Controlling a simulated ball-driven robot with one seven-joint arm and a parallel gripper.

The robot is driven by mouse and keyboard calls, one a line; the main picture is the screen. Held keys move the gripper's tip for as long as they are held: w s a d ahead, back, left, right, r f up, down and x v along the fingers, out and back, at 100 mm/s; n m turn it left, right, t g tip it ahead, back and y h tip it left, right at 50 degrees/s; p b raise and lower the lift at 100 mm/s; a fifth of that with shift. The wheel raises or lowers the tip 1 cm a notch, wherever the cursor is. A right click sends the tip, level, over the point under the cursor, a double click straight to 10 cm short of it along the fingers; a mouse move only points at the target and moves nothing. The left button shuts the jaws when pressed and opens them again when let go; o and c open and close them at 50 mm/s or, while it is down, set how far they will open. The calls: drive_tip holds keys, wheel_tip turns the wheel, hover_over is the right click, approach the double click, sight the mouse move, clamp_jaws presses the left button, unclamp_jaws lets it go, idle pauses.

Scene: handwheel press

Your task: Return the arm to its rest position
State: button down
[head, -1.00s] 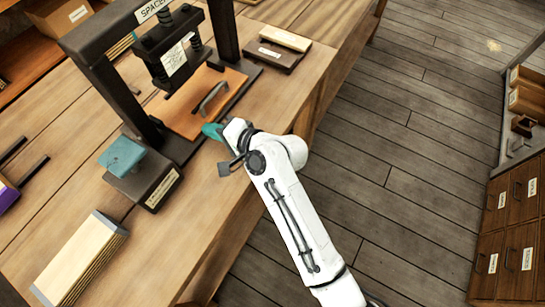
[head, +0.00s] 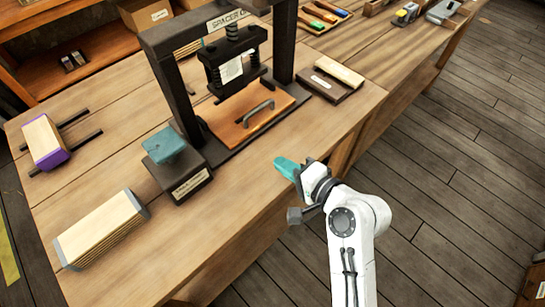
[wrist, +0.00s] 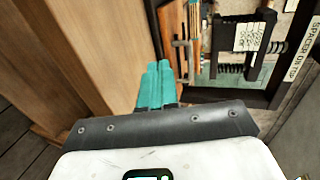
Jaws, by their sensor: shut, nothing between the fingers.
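My gripper (head: 287,168) has teal fingers and hangs over the front edge of the workbench, in front of the press, on the end of my white arm. Its fingers are closed together with nothing between them. In the wrist view the teal fingers (wrist: 157,84) lie side by side, pointing toward the press (wrist: 255,45). The black handwheel press (head: 177,85) stands on the bench behind the gripper. A brown board (head: 228,128) with a grey handle (head: 258,112) lies on its base. The gripper touches none of these.
The wooden workbench (head: 120,165) fills the left and centre. A dark block with a teal top (head: 165,146) and a pale wood block (head: 100,230) stand left of the gripper. A block with a purple end (head: 45,143) lies farther left. Open plank floor (head: 465,180) is at right.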

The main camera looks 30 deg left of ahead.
drive_tip(key=shift+v, duration=0.8)
drive_tip(key=s+d+f+n+h, duration=0.1)
drive_tip(key=s+d+f+h, duration=0.15)
drive_tip(key=d, duration=0.45)
drive_tip(key=s+d+f+n+h, duration=0.1)
drive_tip(key=s+d+f+h, duration=0.1)
drive_tip(key=s+d+f, duration=0.3)
drive_tip(key=d+f+h, duration=0.3)
drive_tip(key=d, duration=0.5)
drive_tip(key=s+d+f+n+g+h, duration=0.1)
drive_tip(key=s+d+g+h, duration=0.3)
drive_tip(key=s+d, duration=1.2)
drive_tip(key=d+h, duration=0.2)
drive_tip(key=d, duration=0.1)
drive_tip(key=shift+s+f+n, duration=0.2)
drive_tip(key=shift+s+n, duration=0.1)
drive_tip(key=shift+s, duration=0.1)
